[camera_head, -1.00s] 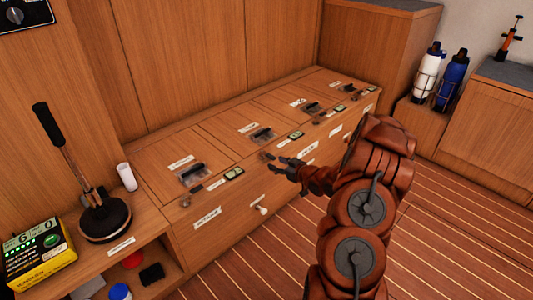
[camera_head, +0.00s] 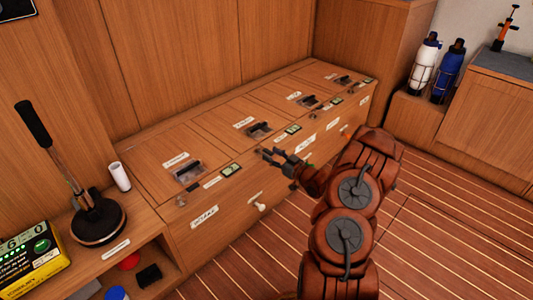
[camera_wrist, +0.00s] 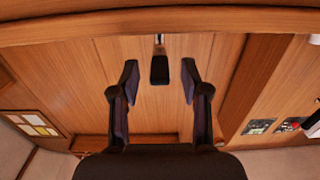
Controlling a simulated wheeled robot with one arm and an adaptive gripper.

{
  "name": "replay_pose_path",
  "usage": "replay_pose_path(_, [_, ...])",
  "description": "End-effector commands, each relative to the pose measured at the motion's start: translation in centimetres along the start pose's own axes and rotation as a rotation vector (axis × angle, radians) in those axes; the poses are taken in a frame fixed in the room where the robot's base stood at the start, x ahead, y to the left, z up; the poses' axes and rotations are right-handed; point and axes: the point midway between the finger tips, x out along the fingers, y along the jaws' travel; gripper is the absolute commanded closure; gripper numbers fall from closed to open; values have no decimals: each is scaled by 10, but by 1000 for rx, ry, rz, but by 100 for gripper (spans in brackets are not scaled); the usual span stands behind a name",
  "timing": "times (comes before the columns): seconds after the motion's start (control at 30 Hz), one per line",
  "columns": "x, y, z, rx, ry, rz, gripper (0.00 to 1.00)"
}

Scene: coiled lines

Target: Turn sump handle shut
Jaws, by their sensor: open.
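A small dark handle on a thin metal stem (camera_wrist: 160,70) shows in the wrist view, centred between my fingertips and apart from both. I cannot read a label that marks it as the sump handle. My gripper (camera_head: 274,156) is open at the front top edge of the wooden locker bench, near its middle. Its two spread dark fingers also show in the wrist view (camera_wrist: 160,80). In the head view the fingers cover the spot where the handle would be. A small pale knob (camera_head: 260,207) sticks out of the bench front, lower and to the left.
The bench top (camera_head: 215,140) carries several latches, small displays and labels too small to read. A black-gripped lever (camera_head: 70,180) stands at the left, beside a white cylinder (camera_head: 120,177) and a yellow box (camera_head: 32,255). Bottles stand at the back right. The striped floor is clear.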

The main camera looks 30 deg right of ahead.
Motion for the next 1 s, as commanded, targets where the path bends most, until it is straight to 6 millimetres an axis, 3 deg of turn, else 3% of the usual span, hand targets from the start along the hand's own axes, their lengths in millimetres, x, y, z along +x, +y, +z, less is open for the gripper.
replay_pose_path(0.3, [30,0,0,-2,3,0,54])
replay_pose_path(0.7, [34,0,-1,0,1,1,54])
replay_pose_path(1.0, [34,1,-1,0,1,1,84])
